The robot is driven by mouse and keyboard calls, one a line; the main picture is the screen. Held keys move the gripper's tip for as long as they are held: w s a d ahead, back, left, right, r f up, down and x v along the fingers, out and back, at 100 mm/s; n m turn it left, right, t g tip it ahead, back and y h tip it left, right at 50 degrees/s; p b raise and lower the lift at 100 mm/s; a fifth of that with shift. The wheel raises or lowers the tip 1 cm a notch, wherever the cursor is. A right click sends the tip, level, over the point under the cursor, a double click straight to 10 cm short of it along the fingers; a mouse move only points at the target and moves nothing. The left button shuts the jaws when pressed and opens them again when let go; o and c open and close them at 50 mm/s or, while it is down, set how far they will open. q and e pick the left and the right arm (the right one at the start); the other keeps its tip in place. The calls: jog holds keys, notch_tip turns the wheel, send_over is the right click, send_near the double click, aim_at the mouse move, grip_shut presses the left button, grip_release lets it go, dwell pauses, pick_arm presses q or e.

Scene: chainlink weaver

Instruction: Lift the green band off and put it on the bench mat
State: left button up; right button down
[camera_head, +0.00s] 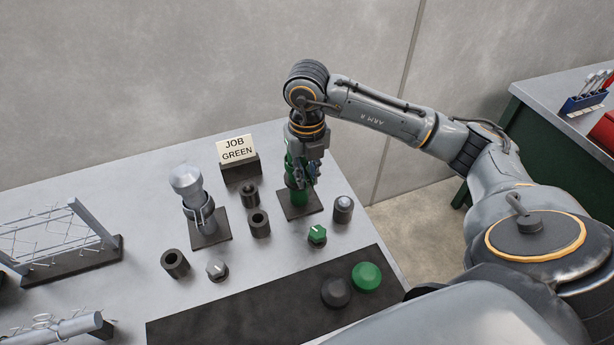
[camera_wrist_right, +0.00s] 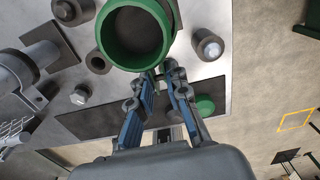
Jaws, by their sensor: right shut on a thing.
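My right gripper (camera_head: 308,172) points down beside the green post (camera_head: 300,196), which stands on a dark square base. In the right wrist view the two blue-grey fingers (camera_wrist_right: 167,72) are shut at the edge of a green ring shape, the green band (camera_wrist_right: 172,48). I cannot tell clearly where band and post part, nor whether the band has lifted. The dark bench mat (camera_head: 210,325) lies along the bench's front edge. My left gripper is not in view.
A green cap (camera_head: 366,276) and a dark cap (camera_head: 336,292) sit at the mat's right end; its left part is bare. A grey post (camera_head: 186,180), small knobs and dark sleeves (camera_head: 175,263) stand nearby. A JOB GREEN card (camera_head: 237,149) stands behind. A wire rack (camera_head: 60,240) is left.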

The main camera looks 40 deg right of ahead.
aim_at(307, 177)
notch_tip(307, 177, up, 9)
jog(key=p, duration=0.5)
jog(key=shift+r, duration=0.2)
